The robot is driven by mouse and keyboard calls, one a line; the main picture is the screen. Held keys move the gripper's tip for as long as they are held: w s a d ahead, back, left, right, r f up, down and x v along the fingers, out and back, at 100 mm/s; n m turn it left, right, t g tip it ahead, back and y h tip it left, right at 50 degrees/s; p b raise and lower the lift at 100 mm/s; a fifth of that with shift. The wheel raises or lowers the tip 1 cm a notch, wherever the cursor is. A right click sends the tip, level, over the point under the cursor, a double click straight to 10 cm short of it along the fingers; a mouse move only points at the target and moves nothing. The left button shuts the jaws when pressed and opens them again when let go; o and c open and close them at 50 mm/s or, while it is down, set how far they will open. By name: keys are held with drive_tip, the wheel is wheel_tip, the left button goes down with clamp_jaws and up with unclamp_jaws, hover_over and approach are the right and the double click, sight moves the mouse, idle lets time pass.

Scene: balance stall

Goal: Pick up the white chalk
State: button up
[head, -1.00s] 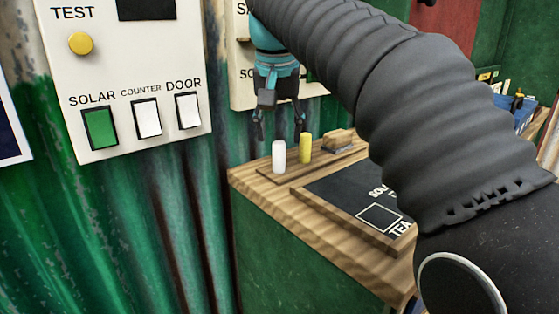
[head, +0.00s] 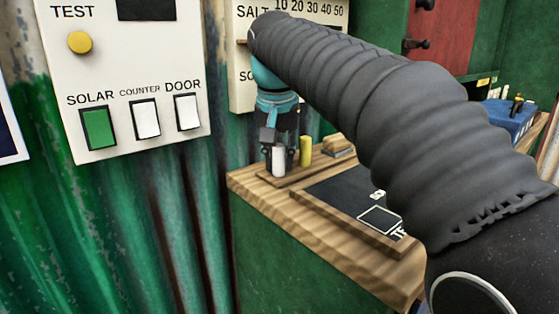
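The white chalk (head: 278,160) stands upright on a small wooden ledge at the left end of the wooden counter. My gripper (head: 279,152) points down at the chalk, with its dark fingers around or just behind it. I cannot tell whether the fingers touch the chalk or how far they are closed. The yellow chalk (head: 306,151) stands upright just to the right, close to my gripper.
A wooden eraser block (head: 338,146) lies right of the yellow chalk. A framed blackboard (head: 340,190) lies on the counter in front. A switch panel (head: 130,70) is on the green corrugated wall at left. A blue box (head: 510,117) is at far right.

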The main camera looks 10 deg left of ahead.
sight(281, 144)
clamp_jaws()
drive_tip(key=shift+r, duration=0.1)
drive_tip(key=shift+r, duration=0.45)
drive_tip(key=r, duration=0.1)
drive_tip(key=r+p, duration=0.1)
drive_tip(key=r, duration=0.1)
drive_tip(key=shift+d+r, duration=0.25)
drive_tip(key=shift+r, duration=0.05)
drive_tip(key=d+r+p, duration=0.1)
drive_tip(key=d+r, duration=0.5)
drive_tip(key=d, duration=0.5)
drive_tip(key=shift+s+r, duration=0.2)
drive_tip(key=shift+d, duration=0.2)
